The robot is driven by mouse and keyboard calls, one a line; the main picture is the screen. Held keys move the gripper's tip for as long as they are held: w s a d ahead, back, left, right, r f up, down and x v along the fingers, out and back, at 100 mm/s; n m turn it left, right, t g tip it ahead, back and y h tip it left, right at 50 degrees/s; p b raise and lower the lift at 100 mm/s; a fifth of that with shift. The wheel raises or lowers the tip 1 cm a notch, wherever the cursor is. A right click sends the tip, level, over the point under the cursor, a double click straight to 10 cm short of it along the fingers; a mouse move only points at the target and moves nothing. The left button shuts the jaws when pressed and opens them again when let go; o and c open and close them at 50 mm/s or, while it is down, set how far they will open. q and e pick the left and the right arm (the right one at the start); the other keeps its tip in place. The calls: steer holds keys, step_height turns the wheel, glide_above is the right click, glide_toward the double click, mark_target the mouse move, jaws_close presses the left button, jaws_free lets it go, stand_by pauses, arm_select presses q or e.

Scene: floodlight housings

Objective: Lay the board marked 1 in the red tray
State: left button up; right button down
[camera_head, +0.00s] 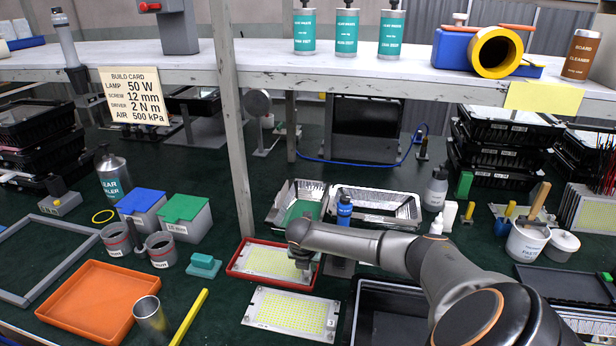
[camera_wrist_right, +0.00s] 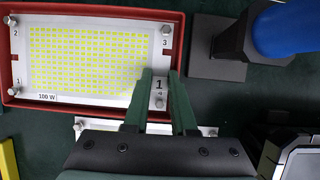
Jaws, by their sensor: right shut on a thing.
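The board marked 1 (camera_wrist_right: 90,62) is white with a yellow LED grid and "100 W" on it. In the wrist view it lies within the rim of the red tray (camera_wrist_right: 182,30), roughly parallel to the rim. The board also shows in the head view (camera_head: 265,261), inside the red tray (camera_head: 236,271). My right gripper (camera_head: 304,268) is at the board's right end. Its green fingers (camera_wrist_right: 160,76) are shut on the board, either side of the printed 1. I cannot tell whether the board rests on the tray floor. My left gripper is not in view.
A second LED board (camera_head: 290,314) lies on the bench just in front of the red tray. An orange tray (camera_head: 90,305), a metal cup (camera_head: 150,318) and a yellow bar (camera_head: 188,318) are to the left.

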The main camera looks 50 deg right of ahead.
steer(key=shift+f, duration=0.2)
stand_by(0.6)
steer(key=c, duration=0.7)
jaws_free()
steer(key=shift+o, duration=0.2)
steer(key=p+v, duration=0.1)
steer(key=v, duration=1.1)
steer(key=shift+r+p, duration=0.3)
steer(key=shift+a, duration=0.1)
